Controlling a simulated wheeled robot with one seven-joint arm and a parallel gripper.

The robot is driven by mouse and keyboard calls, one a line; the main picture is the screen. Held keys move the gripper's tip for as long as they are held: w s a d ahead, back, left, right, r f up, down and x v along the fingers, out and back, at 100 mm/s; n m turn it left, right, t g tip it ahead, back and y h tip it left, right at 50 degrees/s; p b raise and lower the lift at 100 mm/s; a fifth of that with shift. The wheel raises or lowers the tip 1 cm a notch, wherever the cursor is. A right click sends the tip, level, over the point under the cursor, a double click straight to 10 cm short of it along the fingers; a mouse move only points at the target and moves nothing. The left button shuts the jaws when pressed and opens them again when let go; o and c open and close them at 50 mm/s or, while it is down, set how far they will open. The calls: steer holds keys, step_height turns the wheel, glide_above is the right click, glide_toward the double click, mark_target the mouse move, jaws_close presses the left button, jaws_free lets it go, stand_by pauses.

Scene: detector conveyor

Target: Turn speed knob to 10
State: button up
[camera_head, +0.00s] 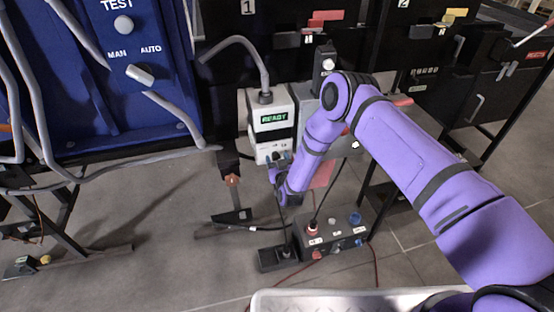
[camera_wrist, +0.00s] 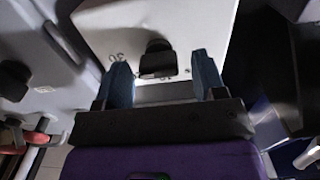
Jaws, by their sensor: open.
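A dark knob (camera_wrist: 157,60), which I take to be the speed knob, sticks out from the white face of a control box (camera_head: 268,118) with a lit green "READY" display. In the wrist view, my gripper (camera_wrist: 163,76) is open, with one blue finger on each side of the knob. Clear gaps show between the fingers and the knob, so it is not gripped. Small marks flank the knob, but its setting cannot be read. In the head view, my gripper (camera_head: 277,167) is small at the box's lower front and partly covers the knob area.
A blue panel (camera_head: 115,75) with TEST and MAN/AUTO controls stands left. Below my arm, a dark box (camera_head: 331,240) with several buttons sits near a black base (camera_head: 277,258). Cables hang around. Bare floor (camera_head: 150,240) lies to the left.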

steer(key=shift+w, duration=0.3)
steer(key=c, duration=0.9)
